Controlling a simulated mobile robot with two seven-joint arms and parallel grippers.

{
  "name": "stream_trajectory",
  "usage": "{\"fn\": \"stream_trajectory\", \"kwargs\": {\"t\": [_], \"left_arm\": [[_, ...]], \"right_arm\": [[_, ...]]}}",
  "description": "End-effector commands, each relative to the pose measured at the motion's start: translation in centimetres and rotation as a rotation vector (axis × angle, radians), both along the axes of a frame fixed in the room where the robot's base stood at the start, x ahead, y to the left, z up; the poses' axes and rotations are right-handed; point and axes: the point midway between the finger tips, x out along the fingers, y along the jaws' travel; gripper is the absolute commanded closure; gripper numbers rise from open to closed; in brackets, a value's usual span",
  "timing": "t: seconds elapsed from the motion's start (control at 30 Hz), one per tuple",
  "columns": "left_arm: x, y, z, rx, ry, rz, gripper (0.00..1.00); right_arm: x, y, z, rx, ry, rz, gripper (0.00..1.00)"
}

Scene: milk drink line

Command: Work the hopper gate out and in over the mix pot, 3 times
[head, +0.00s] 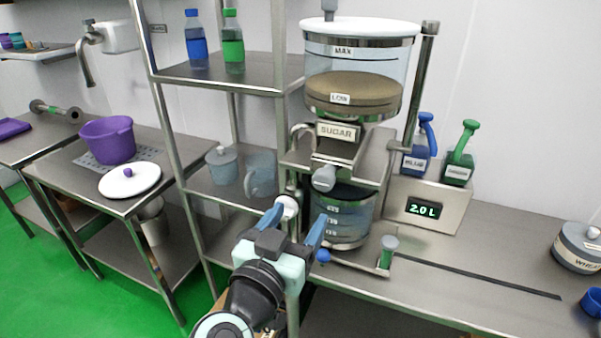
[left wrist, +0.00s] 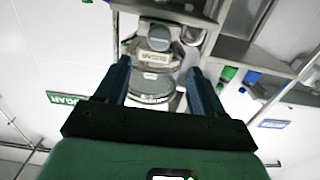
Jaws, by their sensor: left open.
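The sugar hopper (head: 360,65) stands on a steel frame over the mix pot (head: 345,218), a clear vessel with level marks. The hopper holds brown sugar near its LOW mark. A grey rounded knob (head: 324,178), seemingly the gate's handle, sticks out at the front below the SUGAR label; how far out the gate is cannot be told. My left gripper (head: 296,223) is open and empty, below and in front of this knob, apart from it. In the left wrist view a grey knob (left wrist: 158,42) shows beyond the open fingers (left wrist: 158,70). My right gripper is not in view.
A white round knob (head: 288,203) is close by my left fingers. A display box (head: 430,208) reads 2.0 L, with blue and green handled blocks above. A green-bodied piece with a grey top (head: 388,247) stands right of the pot. Shelf posts stand at left; the right counter is mostly clear.

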Motion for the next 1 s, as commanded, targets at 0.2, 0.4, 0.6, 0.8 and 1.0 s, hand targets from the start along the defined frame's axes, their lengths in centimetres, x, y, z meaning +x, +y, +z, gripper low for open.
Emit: {"fn": "stream_trajectory", "kwargs": {"t": [0.2, 0.4, 0.6, 0.8, 1.0], "left_arm": [[2.3, -1.0, -0.1, 0.002, 0.002, -0.004, 0.32], [6.5, -2.2, -0.1, 0.001, 0.002, -0.001, 0.32], [10.1, -3.4, -0.1, 0.001, 0.001, 0.0, 0.32], [12.1, -4.0, 0.0, 0.0, 0.0, -0.001, 0.32], [12.6, -4.2, 0.0, 0.0, 0.0, -0.001, 0.32]], "right_arm": [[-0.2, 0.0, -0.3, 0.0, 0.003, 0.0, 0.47], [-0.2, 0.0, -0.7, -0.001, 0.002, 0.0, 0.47], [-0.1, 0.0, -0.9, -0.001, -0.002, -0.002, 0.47], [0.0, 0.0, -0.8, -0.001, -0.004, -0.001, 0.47], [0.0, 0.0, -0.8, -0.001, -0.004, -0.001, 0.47]]}}
